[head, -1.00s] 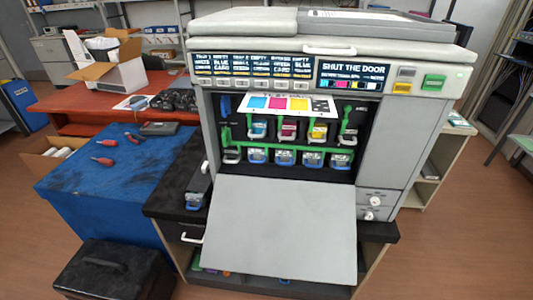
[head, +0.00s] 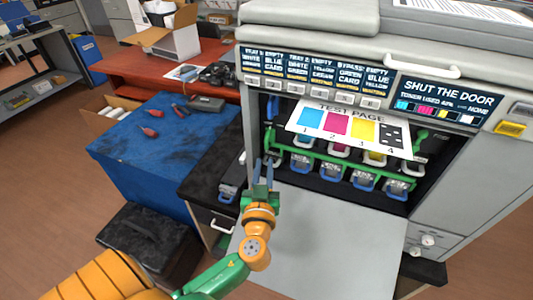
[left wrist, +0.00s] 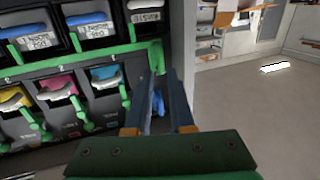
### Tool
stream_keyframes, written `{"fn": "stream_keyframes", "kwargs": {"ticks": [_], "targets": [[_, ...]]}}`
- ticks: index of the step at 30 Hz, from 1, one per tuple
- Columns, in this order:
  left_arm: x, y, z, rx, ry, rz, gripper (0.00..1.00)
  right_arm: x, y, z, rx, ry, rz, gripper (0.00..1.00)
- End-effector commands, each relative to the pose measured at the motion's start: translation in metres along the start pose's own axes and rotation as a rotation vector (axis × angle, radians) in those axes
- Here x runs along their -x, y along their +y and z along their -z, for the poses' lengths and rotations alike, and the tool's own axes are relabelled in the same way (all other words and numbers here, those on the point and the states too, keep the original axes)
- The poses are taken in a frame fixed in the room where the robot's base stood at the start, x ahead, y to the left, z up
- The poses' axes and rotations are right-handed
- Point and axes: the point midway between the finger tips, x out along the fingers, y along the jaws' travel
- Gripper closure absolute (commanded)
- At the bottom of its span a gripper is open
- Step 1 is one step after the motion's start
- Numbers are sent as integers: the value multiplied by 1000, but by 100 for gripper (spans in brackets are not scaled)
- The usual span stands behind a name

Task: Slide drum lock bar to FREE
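The green drum lock bar (head: 340,163) runs across the row of drum units inside the open printer. Its upright green handle (head: 270,140) stands at the left end. The bar also shows in the left wrist view (left wrist: 68,62), which looks upside down, with a green upright part (left wrist: 156,57) just beyond my fingertips. My left gripper (head: 263,165) is in front of the printer's left opening edge, below the handle. Its fingers (left wrist: 162,75) are apart with nothing held between them; contact with the handle cannot be made out. The FREE marking is not readable. My right gripper is not in view.
The lowered grey door (head: 320,235) lies below my left gripper. A test page (head: 345,128) overhangs the toner row. A blue part (left wrist: 158,104) shows behind my fingers. A black stapler-like object (head: 232,180) sits on the dark ledge at left. The display (head: 445,98) reads SHUT THE DOOR.

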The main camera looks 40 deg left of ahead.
Motion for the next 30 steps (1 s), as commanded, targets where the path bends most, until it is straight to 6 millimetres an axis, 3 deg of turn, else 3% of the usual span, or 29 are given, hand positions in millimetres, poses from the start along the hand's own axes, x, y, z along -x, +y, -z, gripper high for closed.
{"fn": "stream_keyframes", "kwargs": {"ticks": [10, 15, 20, 28, 30], "targets": [[-60, 0, 1, -1, 4, 2, 79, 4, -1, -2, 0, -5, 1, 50], [-86, 0, -4, 3, 2, 2, 79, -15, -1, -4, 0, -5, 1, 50], [-97, -1, -1, 2, 1, 2, 79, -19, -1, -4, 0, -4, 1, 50], [-99, -1, 1, 1, 2, 2, 79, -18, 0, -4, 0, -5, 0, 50], [-99, -1, 1, 1, 2, 2, 99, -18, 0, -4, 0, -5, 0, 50]]}}
